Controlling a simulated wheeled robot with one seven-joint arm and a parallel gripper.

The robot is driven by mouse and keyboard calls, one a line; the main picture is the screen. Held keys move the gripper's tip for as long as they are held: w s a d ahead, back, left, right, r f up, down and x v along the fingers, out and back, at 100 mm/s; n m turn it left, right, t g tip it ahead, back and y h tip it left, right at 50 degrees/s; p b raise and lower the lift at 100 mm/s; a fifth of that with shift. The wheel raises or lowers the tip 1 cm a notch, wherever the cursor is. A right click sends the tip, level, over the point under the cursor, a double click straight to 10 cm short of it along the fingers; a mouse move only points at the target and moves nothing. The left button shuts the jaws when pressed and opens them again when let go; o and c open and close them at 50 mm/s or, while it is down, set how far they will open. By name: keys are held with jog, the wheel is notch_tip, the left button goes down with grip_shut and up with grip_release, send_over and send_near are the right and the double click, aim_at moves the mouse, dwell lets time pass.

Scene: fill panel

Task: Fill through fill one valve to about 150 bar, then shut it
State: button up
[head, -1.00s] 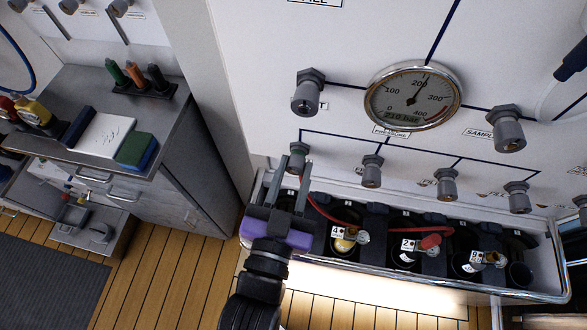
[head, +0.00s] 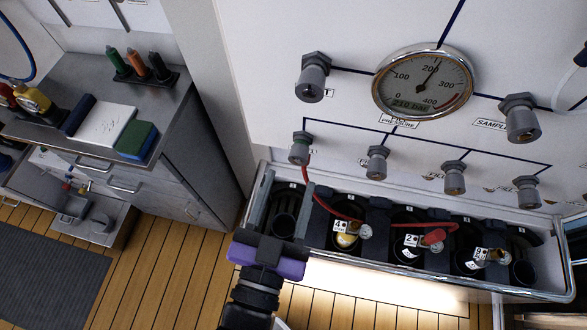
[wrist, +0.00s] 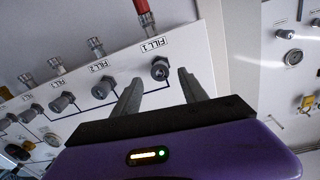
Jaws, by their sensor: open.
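A red hose (head: 325,205) runs from below the fill one valve to a red fitting (head: 434,237) at the cylinder tagged 2.
A metal-railed trough (head: 400,283) holds several black cylinders below the panel. Other valves stand close by, including fill two (head: 377,162). Wooden floor (head: 150,265) is clear in front.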

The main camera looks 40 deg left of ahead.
jog(key=shift+v, duration=1.2)
jog(key=shift+r, duration=0.1)
dwell(1.3)
